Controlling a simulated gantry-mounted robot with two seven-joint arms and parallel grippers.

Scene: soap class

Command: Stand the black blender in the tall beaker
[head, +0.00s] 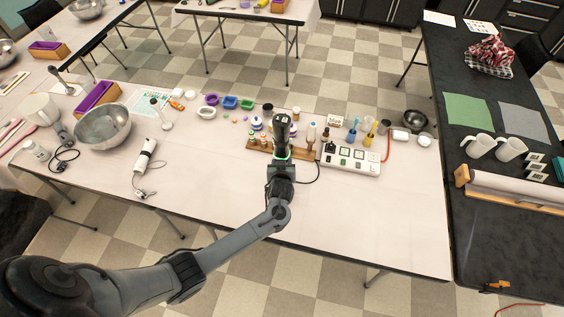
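My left arm reaches in from the lower left, and its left gripper (281,156) is over the middle of the white table. The gripper seems closed around a black upright body, which looks like the black blender (282,128). Its lower part is hidden by the gripper. A dark cord (318,174) curves from beside the gripper towards the power strip. I cannot pick out the tall beaker with certainty; it may be hidden or too small to tell. My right gripper is not in view.
A wooden rack (254,147) with small bottles stands beside the gripper, and a white power strip (350,158) lies right of it. A white corded blender (145,154) lies at the left, near a metal bowl (103,126). The table's front middle is clear.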

